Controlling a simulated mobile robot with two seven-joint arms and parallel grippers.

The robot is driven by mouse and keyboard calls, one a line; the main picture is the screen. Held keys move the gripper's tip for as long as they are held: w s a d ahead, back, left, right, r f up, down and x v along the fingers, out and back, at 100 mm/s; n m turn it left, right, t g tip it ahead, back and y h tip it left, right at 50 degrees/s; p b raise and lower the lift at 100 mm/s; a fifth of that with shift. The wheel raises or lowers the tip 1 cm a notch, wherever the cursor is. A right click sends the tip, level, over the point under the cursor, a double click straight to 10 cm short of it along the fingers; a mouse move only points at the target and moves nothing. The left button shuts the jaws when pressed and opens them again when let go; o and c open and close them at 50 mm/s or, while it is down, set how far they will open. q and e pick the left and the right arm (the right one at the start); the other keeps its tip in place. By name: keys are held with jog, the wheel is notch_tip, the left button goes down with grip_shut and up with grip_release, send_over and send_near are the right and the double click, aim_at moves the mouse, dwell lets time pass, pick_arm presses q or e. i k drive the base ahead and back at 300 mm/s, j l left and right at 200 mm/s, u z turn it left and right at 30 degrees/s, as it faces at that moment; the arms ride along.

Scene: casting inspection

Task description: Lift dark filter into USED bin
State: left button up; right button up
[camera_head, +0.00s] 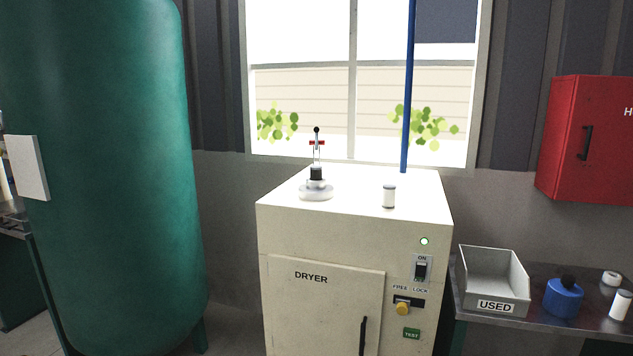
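The cream dryer (290,235) stands in the middle. On its top a short dark cylinder (316,173), which looks like the dark filter, sits upright in a pale round base (317,194). A thin frame with a red crosspiece (317,143) and a black knob rises above it. A white cylinder with dark ends (389,197) stands apart to its right. The grey USED bin (478,291) is on the bench at the right; its visible inside looks empty. Neither of my grippers is in view.
A green tank (120,180) stands left. A blue pole (407,90) rises behind the dryer. A red cabinet (590,140) hangs right.

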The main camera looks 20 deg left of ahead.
aim_at(315, 170)
jog(key=z, duration=0.45)
jog(key=j+z, duration=0.35)
jog(key=z, duration=0.15)
jog(key=j+z, duration=0.7)
jog(key=j, duration=0.15)
jog(key=k+j+z, duration=0.1)
jog(key=j+z, duration=0.15)
jog(key=j, duration=0.15)
jog(key=k+j, duration=0.1)
jog(key=j, duration=0.25)
jog(key=k+j, duration=0.1)
jog(key=j, duration=0.25)
jog(key=k+j+z, duration=0.1)
jog(key=j, duration=0.25)
jog(key=k+j, duration=0.15)
jog(key=j, duration=0.2)
jog(key=k+j, duration=0.1)
jog(key=j, duration=0.25)
jog(key=k+j+z, duration=0.1)
jog(key=j, duration=0.25)
